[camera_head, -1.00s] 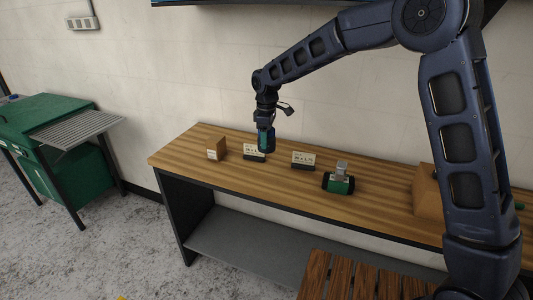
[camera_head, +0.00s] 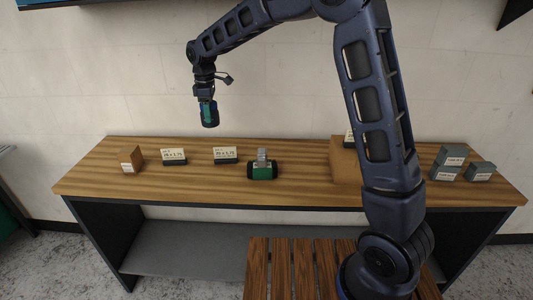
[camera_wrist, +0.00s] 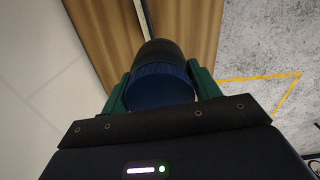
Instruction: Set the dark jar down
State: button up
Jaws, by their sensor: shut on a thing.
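The dark jar (camera_head: 210,118) hangs below my gripper (camera_head: 207,105), above the left part of the wooden table (camera_head: 190,187) and clear of its top. In the wrist view the jar (camera_wrist: 161,52) shows a black body and a ribbed dark blue end. My gripper's green fingers (camera_wrist: 160,92) are shut on its two sides. The far end of the jar points away from the wrist camera, and the jar hides part of the wood behind it.
On the table are a small wooden block (camera_head: 131,159), label cards (camera_head: 174,156) and (camera_head: 225,154), a green device (camera_head: 263,170), a brown box (camera_head: 346,160) and grey boxes (camera_head: 447,165). A slatted wooden surface (camera_head: 285,268) stands in front. Bare wood lies between these things.

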jog(key=w+d+m, duration=0.1)
jog(key=w+d, duration=0.5)
jog(key=d, duration=0.4)
jog(key=w+d, duration=0.5)
jog(key=d, duration=0.6)
jog(key=f, duration=2)
jog(key=shift+w+d, duration=0.15)
jog(key=shift+w, duration=0.1)
jog(key=o, duration=1.1)
jog(key=shift+f, duration=0.1)
jog(key=shift+c, duration=0.2)
